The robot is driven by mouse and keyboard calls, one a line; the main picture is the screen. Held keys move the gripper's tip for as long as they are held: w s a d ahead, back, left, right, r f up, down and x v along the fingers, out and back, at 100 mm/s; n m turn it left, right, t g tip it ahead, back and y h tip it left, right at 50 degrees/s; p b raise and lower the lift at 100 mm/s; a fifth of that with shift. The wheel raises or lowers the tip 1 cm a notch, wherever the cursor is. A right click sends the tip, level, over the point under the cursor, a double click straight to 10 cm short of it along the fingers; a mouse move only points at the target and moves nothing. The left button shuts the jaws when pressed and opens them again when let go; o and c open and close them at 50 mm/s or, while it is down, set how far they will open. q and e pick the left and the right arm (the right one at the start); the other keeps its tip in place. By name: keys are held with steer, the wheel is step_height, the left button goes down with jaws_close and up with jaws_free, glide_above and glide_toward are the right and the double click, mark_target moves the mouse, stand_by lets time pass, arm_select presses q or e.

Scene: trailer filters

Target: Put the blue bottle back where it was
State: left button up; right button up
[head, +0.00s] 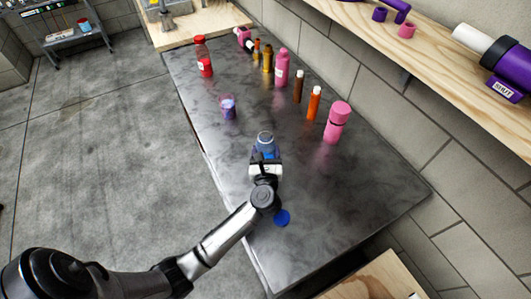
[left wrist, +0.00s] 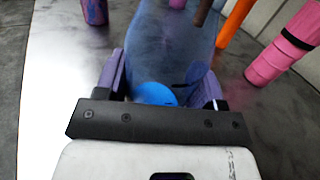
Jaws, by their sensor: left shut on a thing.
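My left gripper (head: 266,160) is shut on the translucent blue bottle (head: 265,141) over the dark worktop (head: 225,160). In the left wrist view, the bottle (left wrist: 170,55) stands between the two fingers of the gripper (left wrist: 160,88). I cannot tell whether the bottle's base touches the worktop. A flat blue disc (head: 282,217) lies on the worktop on the near side of the gripper. A blue round patch (left wrist: 155,93) shows at the bottle between the fingers. My right gripper is not in view.
A purple-blue container (head: 228,107) stands left of the bottle. A pink bottle (head: 336,122) and an orange bottle (head: 314,103) stand to the right. Several bottles, including a red one (head: 203,57), stand farther back. A wooden shelf (head: 430,55) runs along the wall. The near right worktop is clear.

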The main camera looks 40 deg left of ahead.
arm_select(q)
steer(key=shift+f, duration=0.15)
steer(key=o, duration=1.1)
steer(key=shift+r, duration=0.25)
steer(key=v, duration=1.2)
